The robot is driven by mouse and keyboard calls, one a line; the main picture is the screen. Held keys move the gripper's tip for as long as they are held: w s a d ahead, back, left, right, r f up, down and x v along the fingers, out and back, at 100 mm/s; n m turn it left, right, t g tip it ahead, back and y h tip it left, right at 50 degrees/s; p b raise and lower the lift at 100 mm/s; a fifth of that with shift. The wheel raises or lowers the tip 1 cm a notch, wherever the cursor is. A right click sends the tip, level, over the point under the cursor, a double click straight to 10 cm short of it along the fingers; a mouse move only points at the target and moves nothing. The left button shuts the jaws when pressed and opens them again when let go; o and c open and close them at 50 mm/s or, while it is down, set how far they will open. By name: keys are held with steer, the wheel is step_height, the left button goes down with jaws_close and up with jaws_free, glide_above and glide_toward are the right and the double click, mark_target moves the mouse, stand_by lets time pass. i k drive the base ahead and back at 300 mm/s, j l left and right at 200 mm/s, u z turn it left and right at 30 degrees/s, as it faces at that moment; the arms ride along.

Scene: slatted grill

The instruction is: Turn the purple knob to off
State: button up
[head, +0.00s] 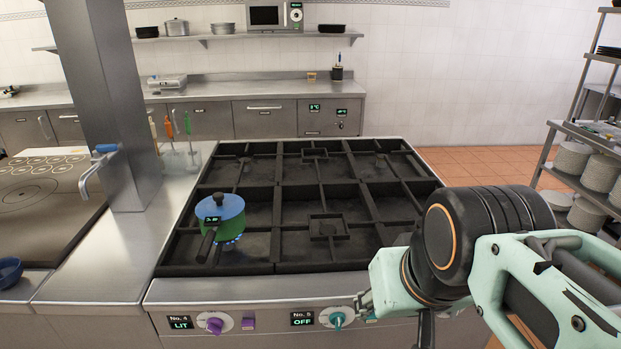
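The purple knob (214,325) sits on a white dial on the stove's front panel, at the lower left of the head view. The display (181,323) beside it reads No. 4 LIT. A small flame shows under the blue-green pot (222,222) on the front left burner. A teal knob (338,318) is farther right, and its display (301,319) reads No. 5 OFF. My arm comes in from the right. My gripper (366,303) shows only in small part near the teal knob, well right of the purple knob. Its fingers are too hidden to read.
The pot's dark handle (206,246) points toward the front edge. The other black grates (330,195) are empty. A steel column (100,110) stands left of the stove on a steel counter (95,265). A rack of plates (575,160) stands at the right.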

mark_target(215, 325)
steer(key=u, duration=1.1)
steer(key=i+j+z, duration=0.1)
steer(key=j+z, duration=0.1)
steer(key=z, duration=1.1)
steer(key=j+u, duration=0.15)
steer(key=u, duration=1)
